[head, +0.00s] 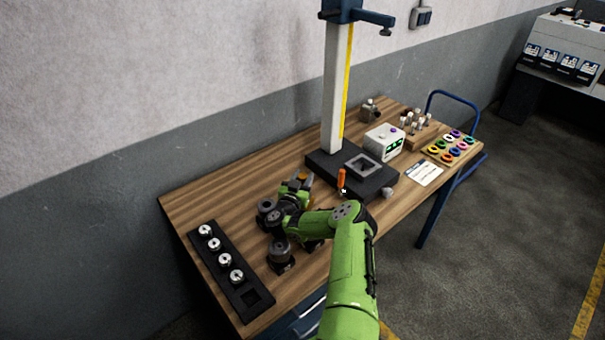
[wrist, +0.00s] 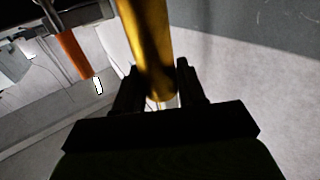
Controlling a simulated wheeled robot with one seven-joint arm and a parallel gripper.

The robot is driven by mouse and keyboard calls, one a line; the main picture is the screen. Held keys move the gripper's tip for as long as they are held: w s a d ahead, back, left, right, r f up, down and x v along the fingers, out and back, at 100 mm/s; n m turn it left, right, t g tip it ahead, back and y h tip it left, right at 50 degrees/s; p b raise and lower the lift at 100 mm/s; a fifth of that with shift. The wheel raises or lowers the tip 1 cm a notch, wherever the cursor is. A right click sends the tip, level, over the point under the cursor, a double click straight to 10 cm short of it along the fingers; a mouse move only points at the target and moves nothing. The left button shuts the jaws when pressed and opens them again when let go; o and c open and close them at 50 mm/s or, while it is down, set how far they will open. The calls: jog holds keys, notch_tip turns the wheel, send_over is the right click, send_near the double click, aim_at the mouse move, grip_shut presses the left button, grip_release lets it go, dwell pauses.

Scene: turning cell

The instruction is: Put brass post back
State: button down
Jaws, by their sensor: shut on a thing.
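The brass post (wrist: 148,45) is a smooth golden cylinder in the wrist view. My gripper (wrist: 160,88) is shut on its near end, with one dark finger on either side. The post runs up out of the top of the wrist view, so its far end is hidden. In the head view my green arm covers most of the gripper, and only a small brass-coloured patch (head: 304,177) shows by it, above the wooden table (head: 215,190). I cannot tell the place where the post belongs.
A black rack (head: 250,297) with several silver parts lies at front left. A tall press column (head: 335,90) stands on a black base. An orange-handled tool (head: 341,179) is close to my arm. A white meter box (head: 383,142) and a colored-ring board (head: 474,152) are further right.

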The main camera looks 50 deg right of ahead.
jog(key=shift+r, duration=0.1)
jog(key=c, duration=0.7)
grip_release()
jog(key=shift+s+a, duration=0.1)
jog(key=shift+o, duration=0.2)
